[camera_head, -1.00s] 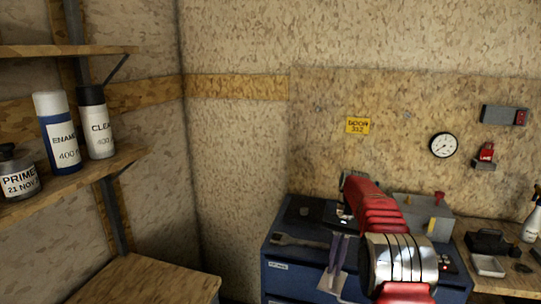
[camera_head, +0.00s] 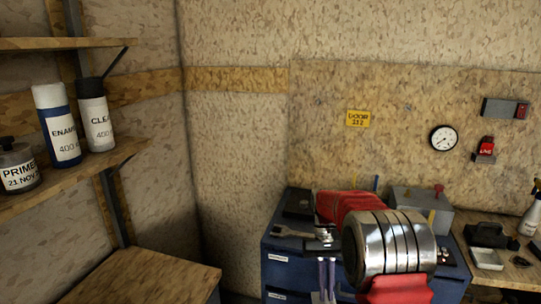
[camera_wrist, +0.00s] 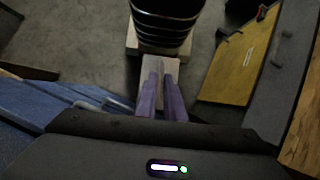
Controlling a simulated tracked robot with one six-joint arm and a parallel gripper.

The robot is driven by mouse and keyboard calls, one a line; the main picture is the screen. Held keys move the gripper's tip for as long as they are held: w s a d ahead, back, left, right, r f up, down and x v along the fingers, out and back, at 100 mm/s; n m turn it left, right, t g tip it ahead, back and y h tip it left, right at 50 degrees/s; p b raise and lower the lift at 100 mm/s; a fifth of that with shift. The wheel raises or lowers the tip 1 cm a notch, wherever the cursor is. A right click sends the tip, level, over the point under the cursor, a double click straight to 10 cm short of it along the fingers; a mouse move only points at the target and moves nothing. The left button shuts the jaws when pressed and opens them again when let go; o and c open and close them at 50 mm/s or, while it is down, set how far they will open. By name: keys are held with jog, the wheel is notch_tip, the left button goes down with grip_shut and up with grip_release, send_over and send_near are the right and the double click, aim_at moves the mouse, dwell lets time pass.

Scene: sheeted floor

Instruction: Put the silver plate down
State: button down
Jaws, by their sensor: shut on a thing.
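The silver plate (camera_wrist: 172,68) is a small pale flat piece in the wrist view, between the two purple fingers of my gripper (camera_wrist: 160,92). My gripper is shut on it. In the head view my gripper (camera_head: 327,283) points down in front of the blue drawer cabinet (camera_head: 281,275). Only a pale sliver of the plate shows there, at the fingertips near the bottom edge. My red and chrome arm covers much of the cabinet top.
A wrench (camera_head: 290,232) and a dark box (camera_head: 299,202) lie on the cabinet top, with a grey box (camera_head: 421,203) behind my arm. A wooden bench (camera_head: 500,235) with a tray (camera_head: 487,259) is at right. A wooden surface (camera_head: 145,277) at left is bare.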

jog(key=shift+r, duration=0.1)
jog(key=w+r+n+h, duration=0.2)
jog(key=w+r+n, duration=0.3)
jog(key=r, duration=0.6)
jog(key=shift+n+t+h, duration=0.4)
